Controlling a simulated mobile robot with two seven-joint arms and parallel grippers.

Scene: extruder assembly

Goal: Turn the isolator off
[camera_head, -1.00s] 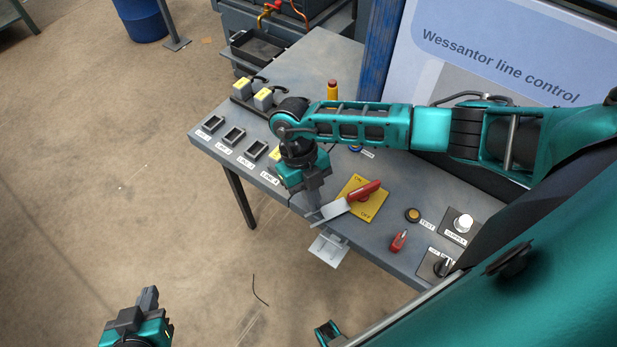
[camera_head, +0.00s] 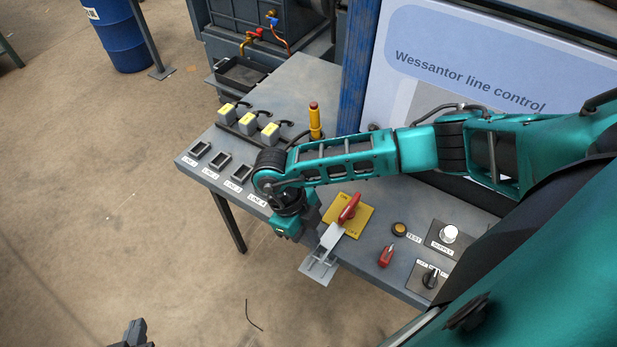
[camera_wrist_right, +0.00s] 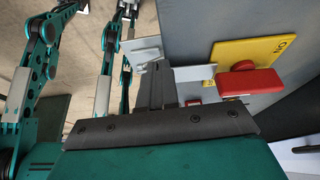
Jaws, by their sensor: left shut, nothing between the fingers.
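The isolator is a yellow plate (camera_head: 362,222) marked ON and OFF with a red handle (camera_head: 350,206). The handle slants steeply, its upper end near ON. A pale grey bar (camera_head: 331,236) reaches from its lower end toward the table's front edge. My right arm ends beside this bar, but its fingers are hidden or unclear in the head view. In the right wrist view my right gripper (camera_wrist_right: 158,82) has its fingers close together, left of the red handle (camera_wrist_right: 248,82); I cannot tell whether they hold or touch anything. My left gripper (camera_head: 136,331) is shut and empty, low over the floor.
A red padlock-like piece (camera_head: 387,256), a round test button (camera_head: 400,229) and a black rotary switch (camera_head: 430,279) lie right of the isolator. Grey blocks with yellow labels (camera_head: 248,122) stand at the back left. A pale bracket (camera_head: 318,268) juts from the front edge.

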